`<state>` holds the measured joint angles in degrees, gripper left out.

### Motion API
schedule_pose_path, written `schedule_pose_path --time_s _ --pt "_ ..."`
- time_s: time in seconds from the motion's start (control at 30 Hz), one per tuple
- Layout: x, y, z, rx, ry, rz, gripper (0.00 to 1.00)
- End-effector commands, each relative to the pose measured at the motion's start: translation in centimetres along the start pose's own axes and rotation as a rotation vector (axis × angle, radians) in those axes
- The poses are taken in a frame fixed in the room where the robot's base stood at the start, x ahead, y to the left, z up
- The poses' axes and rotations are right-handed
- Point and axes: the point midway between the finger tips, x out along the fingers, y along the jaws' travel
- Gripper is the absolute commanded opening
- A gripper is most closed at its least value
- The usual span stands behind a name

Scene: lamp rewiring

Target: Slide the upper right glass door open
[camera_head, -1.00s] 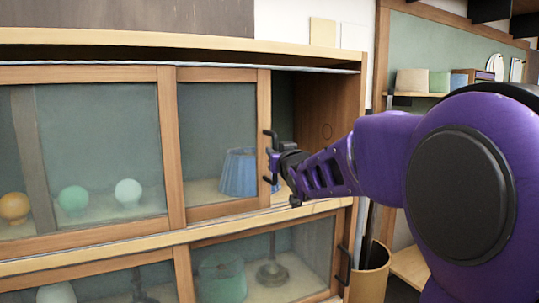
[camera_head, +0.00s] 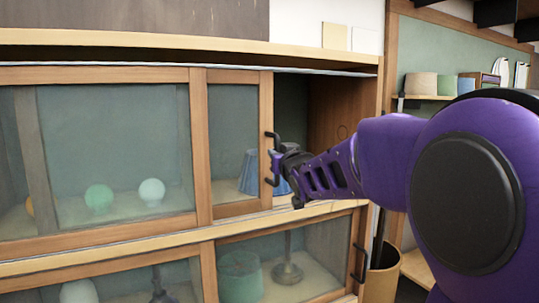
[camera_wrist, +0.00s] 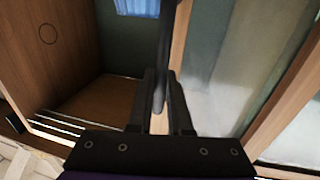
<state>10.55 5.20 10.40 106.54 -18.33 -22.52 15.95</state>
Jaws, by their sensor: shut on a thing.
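The upper right glass door (camera_head: 232,145) has a wooden frame and stands partly open, its left part overlapping the upper left glass door (camera_head: 112,150). A dark gap into the cabinet lies to its right. My gripper (camera_head: 284,166) is shut on the black handle (camera_head: 270,181) on the door's right stile. In the wrist view the handle (camera_wrist: 172,45) runs between the fingers of my gripper (camera_wrist: 160,80). The door's stile (camera_wrist: 182,45) and glass (camera_wrist: 215,70) are just right of it there. My fingers hide part of the handle in the head view.
A blue pleated lampshade (camera_head: 249,173) stands inside, partly hidden behind the stile. Green (camera_head: 99,197) and white (camera_head: 152,191) globes sit behind the left glass. The cabinet's wooden side wall (camera_head: 345,110) bounds the opening. A bin (camera_head: 382,275) stands at the right.

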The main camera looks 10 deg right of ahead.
Motion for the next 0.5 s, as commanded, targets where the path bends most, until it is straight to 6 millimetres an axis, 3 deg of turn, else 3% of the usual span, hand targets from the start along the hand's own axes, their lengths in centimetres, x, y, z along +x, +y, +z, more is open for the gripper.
schedule_pose_path --time_s 0.2,0.23,0.37,0.5 --pt "0.01 -0.12 -0.31 0.000 0.007 -0.002 0.00" --pt "0.01 -0.12 -0.32 0.000 0.007 -0.002 0.21" --pt "0.01 -0.10 -0.24 0.000 0.005 -0.002 0.44" --pt "0.00 -0.06 -0.14 0.000 0.003 -0.001 0.47"
